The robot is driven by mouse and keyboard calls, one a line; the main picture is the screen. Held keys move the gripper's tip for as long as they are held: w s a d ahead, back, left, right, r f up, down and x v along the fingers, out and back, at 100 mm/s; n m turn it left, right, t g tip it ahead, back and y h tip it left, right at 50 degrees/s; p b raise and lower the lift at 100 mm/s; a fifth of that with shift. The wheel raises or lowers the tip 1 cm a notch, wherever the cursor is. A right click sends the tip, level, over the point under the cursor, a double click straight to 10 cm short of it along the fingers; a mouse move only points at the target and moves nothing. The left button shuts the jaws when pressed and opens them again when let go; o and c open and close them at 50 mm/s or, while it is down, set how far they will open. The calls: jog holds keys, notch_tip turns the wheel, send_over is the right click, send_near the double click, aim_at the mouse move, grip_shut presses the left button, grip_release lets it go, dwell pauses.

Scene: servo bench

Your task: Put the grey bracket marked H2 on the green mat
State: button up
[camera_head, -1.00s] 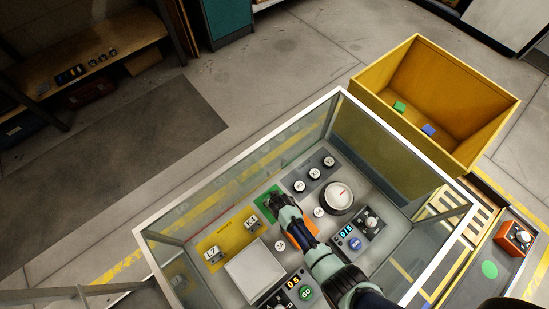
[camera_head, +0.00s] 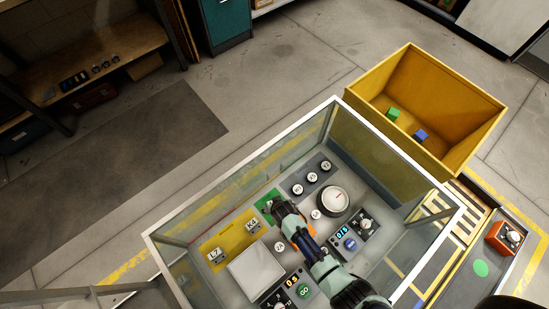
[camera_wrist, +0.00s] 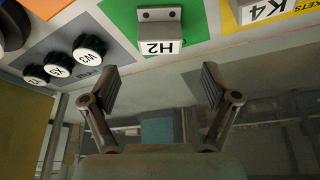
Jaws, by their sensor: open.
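The grey bracket marked H2 (camera_wrist: 160,32) rests on the green mat (camera_wrist: 118,18), at the top of the wrist view. Its white label faces me and two dark holes show in its flange. In the head view the green mat (camera_head: 264,202) is partly covered by my gripper (camera_head: 277,207), and I cannot make out the H2 bracket there. In the wrist view my gripper (camera_wrist: 158,78) is open and empty. Its fingers are spread wide with the bracket beyond them, apart from both.
Bracket K4 (camera_head: 252,225) and bracket L7 (camera_head: 215,254) stand on a yellow area (camera_head: 234,239). Several black knobs with white caps (camera_wrist: 88,48) lie close beside the mat. Glass walls with a white rim (camera_head: 240,165) surround the bench. A yellow bin (camera_head: 455,92) stands outside.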

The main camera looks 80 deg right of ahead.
jog(key=p+v, duration=0.1)
jog(key=v, duration=0.3)
jog(key=shift+r, duration=0.2)
jog(key=w+a+r+n+t, duration=0.3)
jog(key=w+a+r, duration=0.2)
jog(key=w+r, duration=0.65)
jog(key=w+a+r+n+t, duration=0.35)
jog(key=w+r, duration=0.45)
jog(key=r, duration=0.6)
jog(key=a+r+n+t+y, duration=0.4)
jog(key=a+r+n, duration=0.1)
jog(key=a+r, duration=1.3)
notch_tip(320, 180, up, 3)
jog(key=shift+a+f, duration=0.15)
jog(key=shift+a, duration=0.15)
jog(key=shift+s+f+n, duration=0.1)
jog(key=shift+s+n, duration=0.05)
jog(key=shift+n, duration=0.1)
